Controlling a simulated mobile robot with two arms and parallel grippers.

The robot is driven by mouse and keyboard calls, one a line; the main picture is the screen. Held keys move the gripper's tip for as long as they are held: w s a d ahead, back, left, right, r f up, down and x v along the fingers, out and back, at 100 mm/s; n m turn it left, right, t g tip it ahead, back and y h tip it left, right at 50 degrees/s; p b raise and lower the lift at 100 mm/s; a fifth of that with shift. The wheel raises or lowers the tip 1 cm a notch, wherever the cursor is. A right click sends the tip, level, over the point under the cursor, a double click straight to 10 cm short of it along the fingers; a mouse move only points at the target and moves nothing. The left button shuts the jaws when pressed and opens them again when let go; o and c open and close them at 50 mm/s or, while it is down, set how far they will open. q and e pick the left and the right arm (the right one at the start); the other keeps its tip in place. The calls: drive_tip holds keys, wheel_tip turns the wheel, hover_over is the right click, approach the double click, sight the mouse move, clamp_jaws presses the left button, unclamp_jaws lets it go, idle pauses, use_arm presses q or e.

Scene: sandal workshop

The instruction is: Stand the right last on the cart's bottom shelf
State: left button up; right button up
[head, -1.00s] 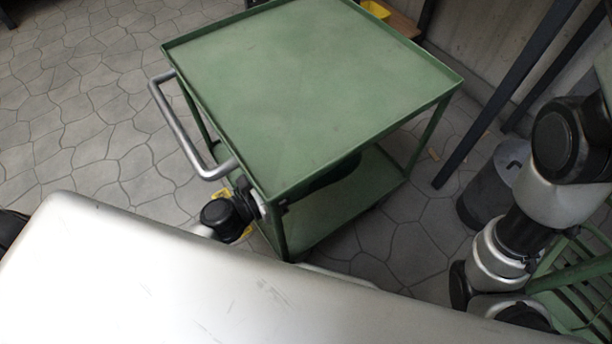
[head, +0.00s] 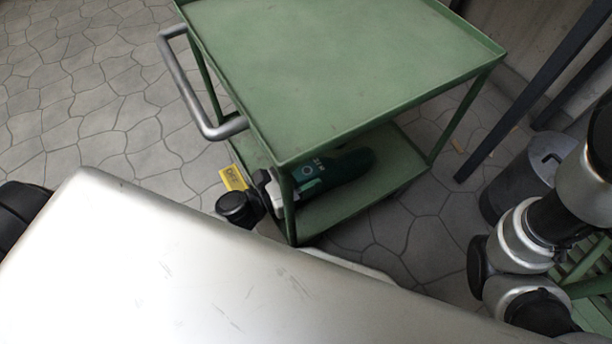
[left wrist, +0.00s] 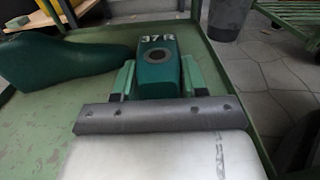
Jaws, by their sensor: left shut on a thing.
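The right last (head: 345,166), dark green with a pale "37 R" mark, is over the cart's bottom shelf (head: 345,206). My left gripper (head: 305,184) is shut on it. In the left wrist view, the marked end of the right last (left wrist: 158,74), with a round hole, sits between the two green fingertips (left wrist: 158,80). I cannot tell whether its underside touches the shelf. A second dark green last (left wrist: 60,62) is to the left in that view, apart from the held one. My right gripper is out of view.
The cart's green top (head: 345,65) overhangs the bottom shelf, and a corner post (head: 287,205) stands beside my left gripper. The cart handle (head: 190,90) juts out at left. A grey bin (head: 520,175) stands to the right.

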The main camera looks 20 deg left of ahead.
use_arm(q)
drive_tip(key=shift+f, duration=0.15)
drive_tip(key=o, duration=0.9)
drive_tip(key=shift+o, duration=0.2)
drive_tip(key=shift+s+a+r, duration=0.15)
drive_tip(key=shift+s+r, duration=0.05)
drive_tip(key=p+v, duration=0.4)
drive_tip(key=v, duration=0.7)
drive_tip(key=shift+s+a, duration=0.2)
drive_tip(key=shift+s, duration=0.05)
